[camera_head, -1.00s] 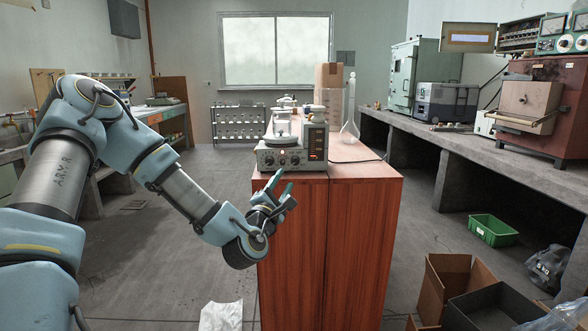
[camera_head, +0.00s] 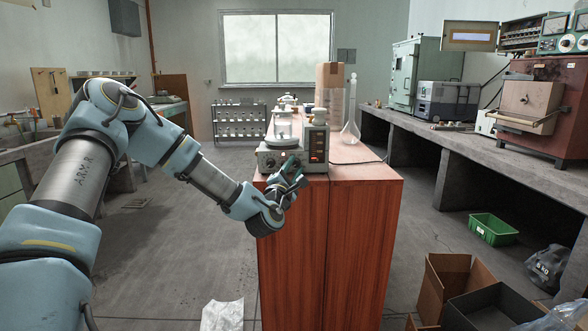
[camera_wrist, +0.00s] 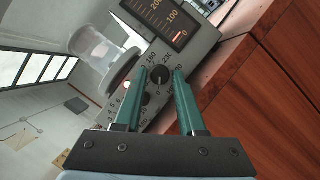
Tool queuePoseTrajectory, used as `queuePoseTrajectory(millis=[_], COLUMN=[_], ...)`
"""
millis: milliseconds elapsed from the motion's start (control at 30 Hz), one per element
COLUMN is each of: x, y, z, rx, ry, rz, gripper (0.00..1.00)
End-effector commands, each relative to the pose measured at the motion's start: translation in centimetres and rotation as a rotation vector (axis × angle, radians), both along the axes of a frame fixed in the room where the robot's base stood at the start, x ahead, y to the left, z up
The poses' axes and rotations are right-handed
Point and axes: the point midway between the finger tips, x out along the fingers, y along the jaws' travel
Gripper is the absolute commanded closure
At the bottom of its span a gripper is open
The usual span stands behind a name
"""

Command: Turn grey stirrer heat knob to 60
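The grey stirrer (camera_head: 268,158) stands on the near end of the wooden cabinet, its front panel facing me. In the wrist view its panel (camera_wrist: 205,42) is tilted, with a lit scale display (camera_wrist: 166,22). A black knob (camera_wrist: 161,78) with a numbered dial lies between my green fingertips. A second knob (camera_wrist: 147,99) shows lower down, near the left finger. My gripper (camera_head: 294,174) is open in front of the panel, a finger on either side of the upper knob. I cannot tell whether they touch it. In the head view the gripper hides part of the panel.
The red-brown cabinet (camera_head: 345,235) carries the stirrer, a cardboard-coloured box (camera_head: 330,77) and a glass flask (camera_head: 351,125) behind it. A pale plate (camera_head: 283,141) tops the stirrer. Open cartons (camera_head: 447,283) lie on the floor at the right.

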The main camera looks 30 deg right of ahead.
Motion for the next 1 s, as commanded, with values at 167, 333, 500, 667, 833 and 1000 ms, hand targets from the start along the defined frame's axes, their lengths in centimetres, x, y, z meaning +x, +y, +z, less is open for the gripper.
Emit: queuePoseTrajectory(millis=[167,333,500,667,833,1000], x=[-0.02,-0.02,-0.03,-0.03,-0.02,-0.02], y=[0.01,0.01,0.01,0.01,0.04,0.08], z=[0.0,0.0,-0.01,0.0,0.05,0.21], rx=[0.0,0.0,0.0,0.004,0.035,0.113], ry=[0.0,0.0,0.0,-0.002,-0.016,-0.053], rz=[0.0,0.0,0.0,0.0,0.0,-0.001], gripper=[0.83,1.0,1.0,1.0,1.0,1.0])
